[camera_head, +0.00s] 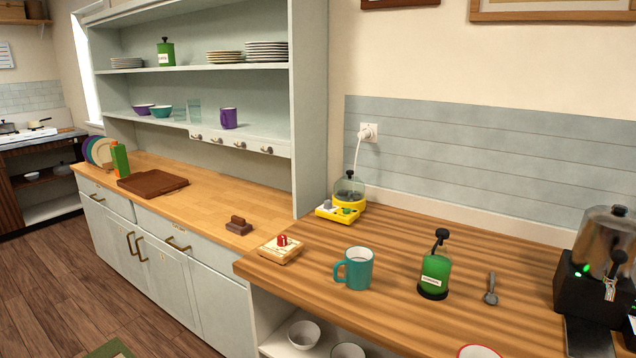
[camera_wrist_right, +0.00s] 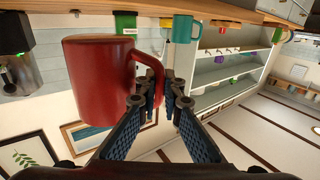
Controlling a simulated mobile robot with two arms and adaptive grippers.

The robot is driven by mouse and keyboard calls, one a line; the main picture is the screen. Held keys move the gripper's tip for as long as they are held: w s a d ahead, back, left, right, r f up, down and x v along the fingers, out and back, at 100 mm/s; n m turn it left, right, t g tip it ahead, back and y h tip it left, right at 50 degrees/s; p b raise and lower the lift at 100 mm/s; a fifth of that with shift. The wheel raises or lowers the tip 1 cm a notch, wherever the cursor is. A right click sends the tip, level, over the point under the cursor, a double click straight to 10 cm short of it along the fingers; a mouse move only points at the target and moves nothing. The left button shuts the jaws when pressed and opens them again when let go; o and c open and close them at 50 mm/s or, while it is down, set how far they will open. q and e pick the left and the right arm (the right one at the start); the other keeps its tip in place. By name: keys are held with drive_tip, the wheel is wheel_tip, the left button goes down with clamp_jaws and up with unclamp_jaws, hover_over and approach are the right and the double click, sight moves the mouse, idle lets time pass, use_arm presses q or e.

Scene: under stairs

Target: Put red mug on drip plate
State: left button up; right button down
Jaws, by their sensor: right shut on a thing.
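The red mug (camera_wrist_right: 98,82) fills the left of the right wrist view, which looks upside down. My right gripper (camera_wrist_right: 160,103) has its fingers at the mug's handle and is shut on it. In the head view only the mug's red rim and pale inside (camera_head: 480,352) show at the bottom edge; the gripper is out of that view. The coffee machine (camera_head: 602,248) stands at the far right of the wooden counter, with a green light. A dark surface in front of its base is cut off by the picture edge; I cannot tell whether it is the drip plate. My left gripper is not in view.
On the counter (camera_head: 400,305) stand a teal mug (camera_head: 358,270), a green canister (camera_head: 435,276), a metal scoop (camera_head: 490,289) and a yellow grinder (camera_head: 349,192). A wooden block with a red knob (camera_head: 281,249) sits left. The counter's front middle is clear.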

drive_tip(key=shift+w, duration=0.1)
drive_tip(key=w+d+n+y, duration=0.3)
drive_tip(key=w+d+y, duration=0.2)
drive_tip(key=w, duration=0.2)
drive_tip(key=shift+d+f+g, duration=0.3)
drive_tip(key=shift+f, duration=0.1)
